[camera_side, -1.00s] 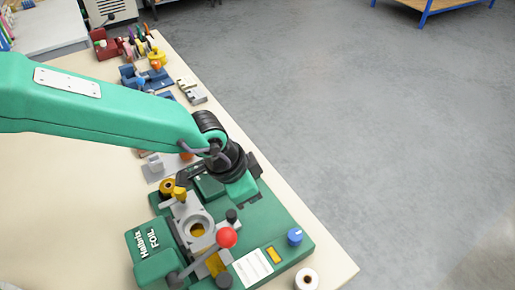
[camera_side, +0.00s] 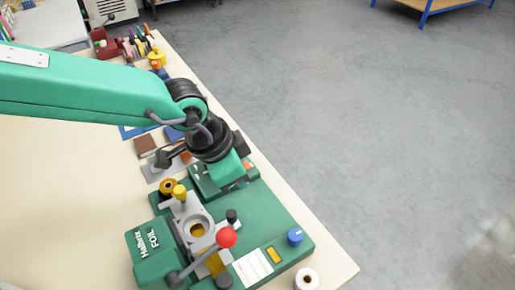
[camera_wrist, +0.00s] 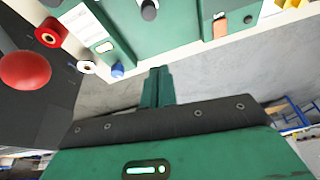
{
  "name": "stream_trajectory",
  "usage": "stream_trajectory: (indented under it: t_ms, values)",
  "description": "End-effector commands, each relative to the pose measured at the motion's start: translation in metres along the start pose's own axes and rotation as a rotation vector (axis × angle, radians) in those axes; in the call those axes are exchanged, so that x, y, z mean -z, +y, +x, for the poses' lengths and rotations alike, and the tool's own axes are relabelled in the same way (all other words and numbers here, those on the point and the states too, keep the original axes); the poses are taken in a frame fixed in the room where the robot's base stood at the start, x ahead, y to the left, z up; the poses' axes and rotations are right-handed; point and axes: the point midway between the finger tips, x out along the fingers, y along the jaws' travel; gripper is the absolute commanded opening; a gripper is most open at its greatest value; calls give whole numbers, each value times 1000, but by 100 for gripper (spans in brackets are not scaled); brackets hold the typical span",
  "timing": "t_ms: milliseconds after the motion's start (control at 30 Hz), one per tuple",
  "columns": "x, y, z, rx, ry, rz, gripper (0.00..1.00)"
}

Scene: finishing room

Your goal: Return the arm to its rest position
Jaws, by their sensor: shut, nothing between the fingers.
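My gripper (camera_wrist: 159,72) shows in the wrist view as two dark green fingers pressed together with nothing between them. In the side view its teal hand (camera_side: 226,168) hangs over the back end of the green foil machine, and the fingertips are hard to make out there. My arm comes in from the left edge, raised above the bench. The green foil machine (camera_side: 285,226) stands on the bench with its red ball lever (camera_side: 227,237). The wrist view shows the machine (camera_wrist: 178,22) along the top, apart from the fingers, and the red ball (camera_wrist: 25,70) at left.
A white roll (camera_side: 307,279) stands by the bench's front right edge, near a blue knob (camera_side: 295,236). A brown block (camera_side: 145,146) lies behind the machine. Colourful tools (camera_side: 137,45) stand at the bench's far end. Grey floor (camera_side: 370,120) lies open at right.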

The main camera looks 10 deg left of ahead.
Motion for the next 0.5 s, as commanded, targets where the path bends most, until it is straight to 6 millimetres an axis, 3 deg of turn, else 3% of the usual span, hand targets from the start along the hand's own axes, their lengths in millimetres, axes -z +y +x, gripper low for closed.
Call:
stream_trajectory:
  t_ms: [267, 500]
  values:
    - [-12, -25, -23, 18, 9, -53, 0]
    - [-47, -73, -71, 60, 28, -172, 0]
